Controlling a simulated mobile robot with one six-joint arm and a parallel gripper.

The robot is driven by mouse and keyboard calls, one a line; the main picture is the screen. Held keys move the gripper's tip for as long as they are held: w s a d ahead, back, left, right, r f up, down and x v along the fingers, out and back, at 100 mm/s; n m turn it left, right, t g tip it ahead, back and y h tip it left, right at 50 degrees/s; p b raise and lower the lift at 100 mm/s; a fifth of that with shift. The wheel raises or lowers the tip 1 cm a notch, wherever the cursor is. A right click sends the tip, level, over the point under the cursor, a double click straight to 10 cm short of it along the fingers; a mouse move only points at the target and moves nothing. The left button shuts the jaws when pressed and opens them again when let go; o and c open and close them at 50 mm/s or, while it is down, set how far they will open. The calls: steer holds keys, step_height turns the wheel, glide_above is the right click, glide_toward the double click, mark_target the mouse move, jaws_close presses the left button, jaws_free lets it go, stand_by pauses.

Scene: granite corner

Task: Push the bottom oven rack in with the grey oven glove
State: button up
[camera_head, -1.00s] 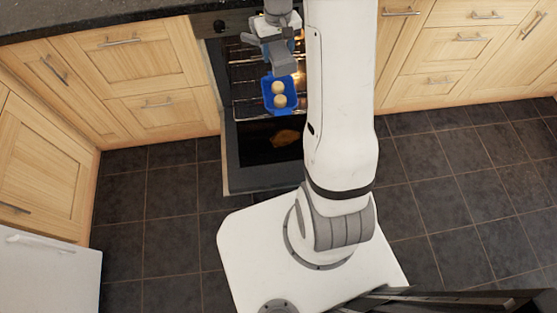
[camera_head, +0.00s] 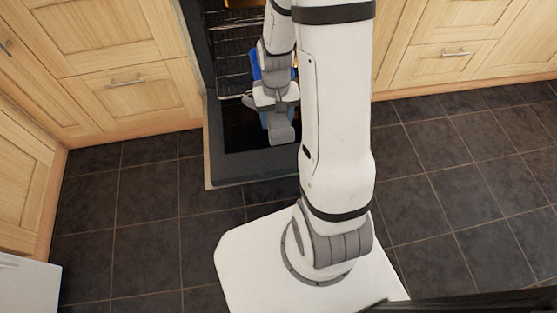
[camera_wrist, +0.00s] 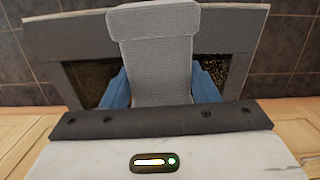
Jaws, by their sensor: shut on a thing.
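My gripper (camera_head: 274,105) is shut on the grey oven glove (camera_head: 282,128), which hangs over the open oven door in the head view. The bottom oven rack (camera_head: 232,86) shows as wires left of my arm. Whether the glove touches the rack cannot be told.
The oven door (camera_head: 225,172) is folded down over the floor. Wooden cabinets (camera_head: 110,60) flank the oven on both sides. The dark tiled floor (camera_head: 130,200) is clear left and right of my base.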

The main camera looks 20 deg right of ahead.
steer(key=s+f+b, duration=0.4)
steer(key=f+b, duration=0.2)
steer(key=f, duration=0.3)
steer(key=shift+m, duration=0.3)
steer(key=w+f, duration=0.1)
steer(key=w, duration=0.2)
steer(key=w+d+b, duration=0.1)
steer(key=w, duration=0.2)
steer(key=w+f, duration=0.1)
steer(key=w, duration=0.3)
steer(key=shift+w+d+f+b, duration=0.1)
steer(key=shift+d+f+b, duration=0.05)
steer(key=shift+f+b, duration=0.2)
steer(key=shift+w, duration=0.15)
steer(key=shift+w, duration=0.1)
steer(key=w+d+p, duration=0.1)
steer(key=w, duration=0.5)
steer(key=shift+w+d, duration=0.25)
steer(key=shift+w, duration=0.1)
steer(key=shift+p, duration=0.3)
steer(key=w+d+p, duration=0.1)
steer(key=w, duration=0.5)
steer(key=shift+w+d, duration=0.25)
steer(key=shift+w, duration=0.15)
